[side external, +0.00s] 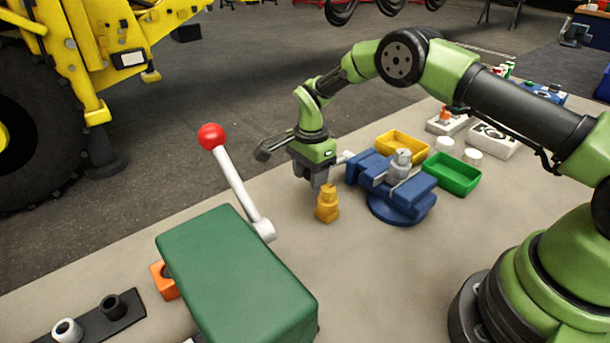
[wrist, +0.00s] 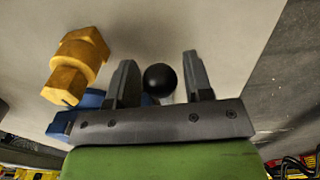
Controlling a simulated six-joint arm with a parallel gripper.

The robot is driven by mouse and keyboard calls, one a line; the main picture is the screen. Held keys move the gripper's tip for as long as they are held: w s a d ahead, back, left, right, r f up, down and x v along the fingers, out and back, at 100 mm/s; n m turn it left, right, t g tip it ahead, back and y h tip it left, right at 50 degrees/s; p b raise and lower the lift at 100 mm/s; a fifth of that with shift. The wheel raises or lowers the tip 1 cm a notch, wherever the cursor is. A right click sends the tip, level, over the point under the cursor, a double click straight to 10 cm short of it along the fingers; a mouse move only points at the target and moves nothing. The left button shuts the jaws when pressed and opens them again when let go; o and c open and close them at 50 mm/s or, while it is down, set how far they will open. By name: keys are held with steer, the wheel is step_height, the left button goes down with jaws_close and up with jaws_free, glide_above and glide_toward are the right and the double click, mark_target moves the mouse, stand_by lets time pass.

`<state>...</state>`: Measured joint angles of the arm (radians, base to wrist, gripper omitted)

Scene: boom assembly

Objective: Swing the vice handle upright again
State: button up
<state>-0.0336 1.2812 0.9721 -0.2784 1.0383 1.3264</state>
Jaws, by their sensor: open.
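The blue vice (side external: 408,203) stands on the bench, with a grey metal part held at its top. A light rod, which looks like the vice handle (side external: 346,156), sticks out sideways at its left end, partly hidden by my gripper. My gripper (side external: 319,186) points down just left of the vice and is open. In the wrist view a black ball (wrist: 160,79), apparently the handle's end, sits between the two spread fingers, with gaps visible on both sides. A bit of the blue vice (wrist: 62,124) shows at lower left there.
A yellow fitting (side external: 327,204) stands on the bench close to my gripper; it also shows in the wrist view (wrist: 74,66). A green box (side external: 235,275) and a white lever with a red ball (side external: 211,136) stand at front left. Yellow (side external: 403,141) and green trays (side external: 453,176) lie behind the vice.

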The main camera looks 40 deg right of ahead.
steer(key=shift+c, duration=0.5)
steer(key=c, duration=0.4)
steer(key=shift+o, duration=0.2)
steer(key=shift+r, duration=0.15)
steer(key=shift+d+r, duration=0.25)
steer(key=shift+r, duration=0.95)
steer(key=shift+r, duration=0.1)
